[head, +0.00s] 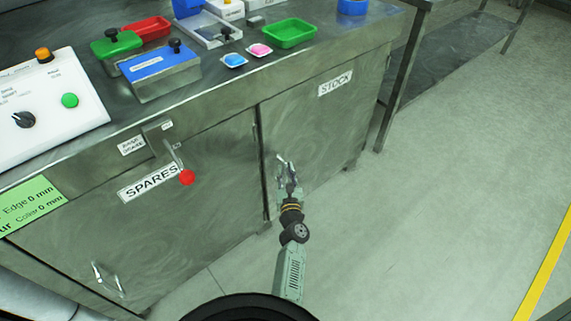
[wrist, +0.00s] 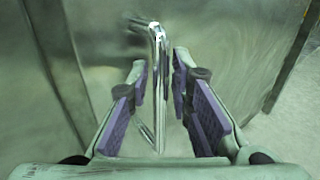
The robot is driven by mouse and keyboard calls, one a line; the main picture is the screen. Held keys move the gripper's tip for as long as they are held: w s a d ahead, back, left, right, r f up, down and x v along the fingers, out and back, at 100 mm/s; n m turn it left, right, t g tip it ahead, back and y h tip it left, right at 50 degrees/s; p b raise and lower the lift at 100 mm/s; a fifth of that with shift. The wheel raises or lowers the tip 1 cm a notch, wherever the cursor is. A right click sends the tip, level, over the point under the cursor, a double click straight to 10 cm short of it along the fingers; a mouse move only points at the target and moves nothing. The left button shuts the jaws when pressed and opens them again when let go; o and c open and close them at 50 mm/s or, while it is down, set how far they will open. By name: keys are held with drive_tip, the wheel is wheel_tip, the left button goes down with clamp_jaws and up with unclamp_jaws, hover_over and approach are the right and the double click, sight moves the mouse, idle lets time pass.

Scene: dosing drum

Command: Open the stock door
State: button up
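The stock door (head: 320,130) is a brushed-metal panel with a "STOCK" label (head: 335,83), on the right of the cabinet front. It looks shut. Its shiny bar handle (wrist: 160,85) stands between the two purple-padded fingers of my gripper (wrist: 160,95) in the wrist view. My gripper is open around the bar, with a gap on the left; the bar is nearer the right finger, and I cannot tell if they touch. In the head view my gripper (head: 288,180) is at the door's left part and largely hides the handle.
Trays, boxes and a control panel (head: 45,105) are on the worktop. Open floor (head: 450,180) lies to the right, beyond a table leg (head: 395,95).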

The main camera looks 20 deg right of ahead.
drive_tip(key=shift+w, duration=0.15)
drive_tip(key=shift+r, duration=0.1)
drive_tip(key=shift+c, duration=0.2)
clamp_jaws()
idle(0.4)
